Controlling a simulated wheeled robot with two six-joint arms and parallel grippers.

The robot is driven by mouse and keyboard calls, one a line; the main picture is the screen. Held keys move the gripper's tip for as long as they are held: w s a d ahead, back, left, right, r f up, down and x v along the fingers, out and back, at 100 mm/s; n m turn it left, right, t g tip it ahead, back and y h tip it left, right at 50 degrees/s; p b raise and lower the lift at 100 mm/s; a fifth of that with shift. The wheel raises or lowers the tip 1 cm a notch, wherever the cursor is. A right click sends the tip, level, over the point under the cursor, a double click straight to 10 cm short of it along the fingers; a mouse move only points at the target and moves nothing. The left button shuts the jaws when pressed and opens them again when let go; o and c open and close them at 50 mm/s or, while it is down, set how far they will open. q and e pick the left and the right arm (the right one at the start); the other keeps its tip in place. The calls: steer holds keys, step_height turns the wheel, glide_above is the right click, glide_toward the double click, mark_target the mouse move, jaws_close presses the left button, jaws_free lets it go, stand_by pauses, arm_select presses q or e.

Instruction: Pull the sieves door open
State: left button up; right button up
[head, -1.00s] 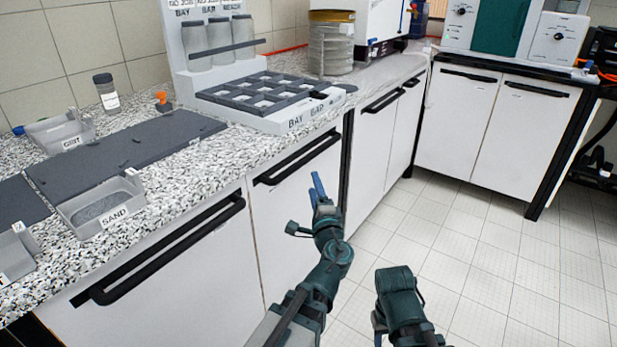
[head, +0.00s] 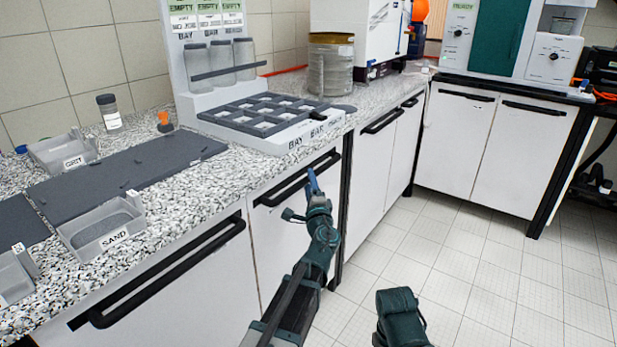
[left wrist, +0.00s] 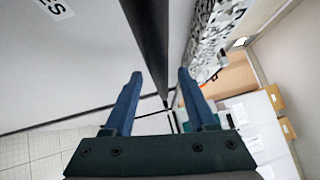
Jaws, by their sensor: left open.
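The sieves door (head: 272,245) is the white cabinet front under the counter, with a long black bar handle (head: 275,194). It looks closed. In the left wrist view the door (left wrist: 60,70) shows a label, partly cut off, ending in "ES". My left gripper (head: 312,180) is at the handle's right part in the head view. In the left wrist view its blue fingers (left wrist: 159,75) are open, with the black handle (left wrist: 153,45) running between them; contact cannot be made out. My right arm shows at the bottom of the head view; its fingers cannot be made out.
Another black-handled front (head: 165,290) is at the left. Tiled floor (head: 440,260) at the right is clear.

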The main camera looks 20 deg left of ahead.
arm_select(q)
steer(key=shift+x, duration=1.35)
jaws_close()
stand_by(0.5)
